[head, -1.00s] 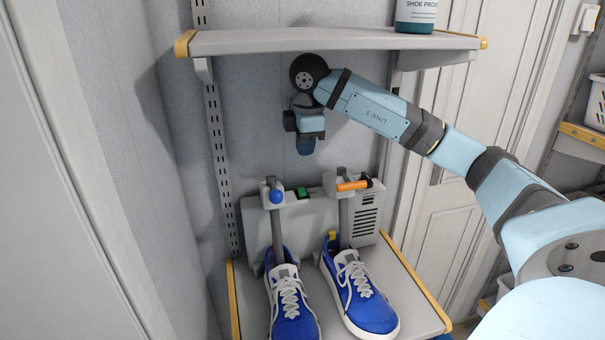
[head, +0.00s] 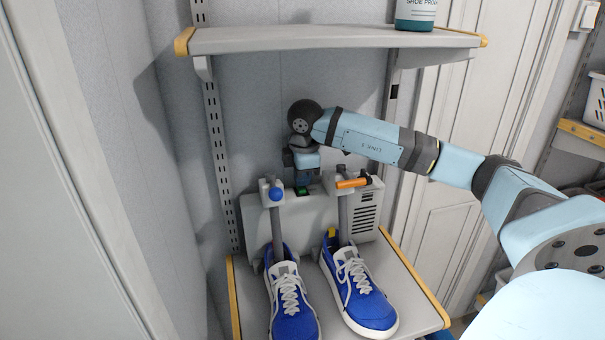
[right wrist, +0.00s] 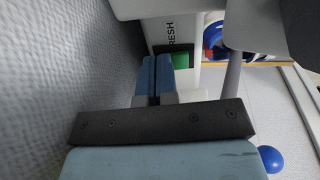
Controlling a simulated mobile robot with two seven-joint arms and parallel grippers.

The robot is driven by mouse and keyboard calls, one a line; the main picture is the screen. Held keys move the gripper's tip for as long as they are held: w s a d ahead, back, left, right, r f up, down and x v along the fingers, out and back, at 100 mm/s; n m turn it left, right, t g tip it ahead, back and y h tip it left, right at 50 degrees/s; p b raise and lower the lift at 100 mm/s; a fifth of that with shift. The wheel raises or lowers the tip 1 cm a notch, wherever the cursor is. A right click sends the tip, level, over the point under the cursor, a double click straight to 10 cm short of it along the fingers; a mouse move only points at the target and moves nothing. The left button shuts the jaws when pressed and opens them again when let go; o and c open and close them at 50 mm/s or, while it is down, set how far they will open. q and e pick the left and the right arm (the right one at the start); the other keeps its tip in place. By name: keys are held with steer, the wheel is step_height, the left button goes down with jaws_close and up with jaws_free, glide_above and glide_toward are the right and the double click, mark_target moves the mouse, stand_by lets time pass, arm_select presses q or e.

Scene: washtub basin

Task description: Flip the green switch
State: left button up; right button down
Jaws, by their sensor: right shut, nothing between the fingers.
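The green switch (head: 302,190) sits on top of the grey shoe dryer (head: 310,212), between its two shoe posts. In the right wrist view the green switch (right wrist: 180,61) shows beside the lettering "RESH", just past my fingertips. My right gripper (head: 305,180) points down right above the switch; in the right wrist view its blue fingers (right wrist: 155,62) are shut together and empty. Whether the fingertips touch the switch I cannot tell. My left gripper is not in view.
A blue knob (head: 276,195) and an orange lever (head: 352,184) flank the switch. An upper shelf (head: 330,39) with a bottle (head: 415,14) overhangs my arm.

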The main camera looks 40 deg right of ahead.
steer(key=shift+d+f, duration=0.1)
steer(key=shift+d, duration=0.1)
steer(key=shift+a, duration=0.4)
steer(key=shift+d, duration=0.25)
steer(key=shift+s+a, duration=0.1)
steer(key=shift+s, duration=0.1)
steer(key=shift+s+a+r, duration=0.3)
steer(key=shift+s+a, duration=0.05)
steer(key=shift+s, duration=0.1)
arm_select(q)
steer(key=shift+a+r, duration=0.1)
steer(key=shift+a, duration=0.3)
